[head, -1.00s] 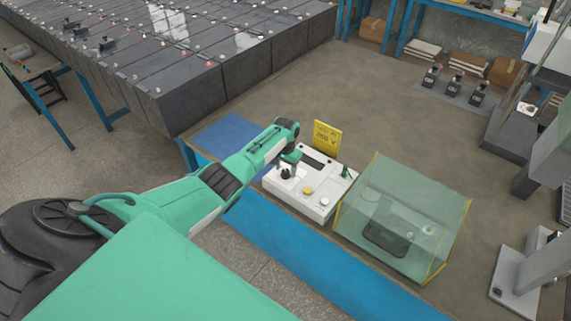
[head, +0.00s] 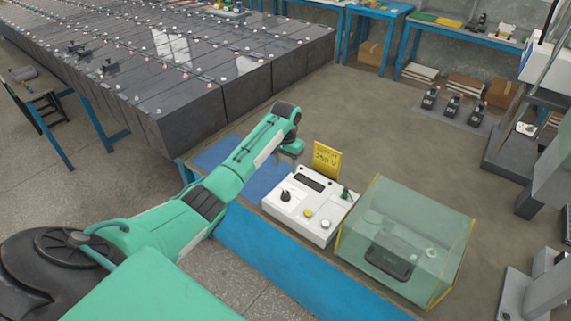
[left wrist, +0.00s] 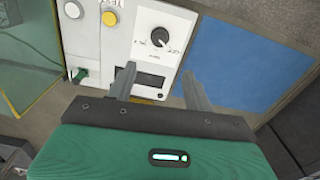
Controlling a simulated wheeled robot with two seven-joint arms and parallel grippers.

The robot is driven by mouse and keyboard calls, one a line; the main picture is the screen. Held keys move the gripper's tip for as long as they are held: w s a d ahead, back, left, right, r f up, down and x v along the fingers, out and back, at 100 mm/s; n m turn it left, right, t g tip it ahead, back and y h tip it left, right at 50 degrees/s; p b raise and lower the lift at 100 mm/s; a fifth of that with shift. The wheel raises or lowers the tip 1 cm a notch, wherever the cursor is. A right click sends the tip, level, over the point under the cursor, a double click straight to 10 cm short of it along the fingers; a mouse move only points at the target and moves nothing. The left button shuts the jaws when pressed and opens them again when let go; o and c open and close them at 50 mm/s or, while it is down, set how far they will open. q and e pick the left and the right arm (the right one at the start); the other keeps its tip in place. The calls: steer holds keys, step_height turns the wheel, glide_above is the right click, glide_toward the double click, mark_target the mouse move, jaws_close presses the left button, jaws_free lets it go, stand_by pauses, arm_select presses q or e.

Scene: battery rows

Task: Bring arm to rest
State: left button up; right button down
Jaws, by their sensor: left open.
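My left arm reaches in from the left in the head view. My left gripper (head: 289,158) hangs over the back left of the white control box, above the edge of the blue mat. In the left wrist view the two grey fingers of my left gripper (left wrist: 160,84) are apart with nothing between them. The white control box (head: 326,220) has a black knob, a dark display, a yellow button and a white button. Its knob (left wrist: 159,37) shows beyond the fingers in the left wrist view. My right gripper is not in view.
A yellow sign (head: 327,160) stands behind the box. A clear greenish case (head: 440,235) with yellow edges, holding a dark device, stands to its right. A blue mat (head: 225,153) lies to the left. Rows of grey batteries (head: 190,118) fill the back left.

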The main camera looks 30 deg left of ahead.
arm_select(q)
steer(key=shift+r, duration=0.1)
stand_by(0.4)
steer(key=s+d+f+m+t, duration=0.1)
steer(key=s+d+f, duration=0.5)
steer(key=s, duration=0.4)
steer(key=s+d+f+m+t, duration=0.1)
steer(key=s+d+f+m, duration=0.1)
steer(key=s+d+f, duration=0.55)
steer(key=s+d+r+t, duration=0.15)
steer(key=s+r, duration=0.25)
steer(key=s, duration=0.4)
steer(key=s+d+r+n, duration=0.1)
steer(key=s+d+r, duration=0.2)
steer(key=s, duration=0.5)
steer(key=s+d+r, duration=0.2)
steer(key=s+r, duration=0.2)
steer(key=s, duration=0.4)
step_height(320, 180, down, 31)
steer(key=g, duration=0.1)
steer(key=s+a+f, duration=0.2)
steer(key=s+f, duration=0.7)
steer(key=s, duration=0.1)
steer(key=s+a+f+g, duration=0.1)
steer(key=s+f, duration=0.8)
steer(key=f, duration=0.1)
steer(key=shift+s+a+f, duration=0.2)
steer(key=shift+s+a, duration=0.2)
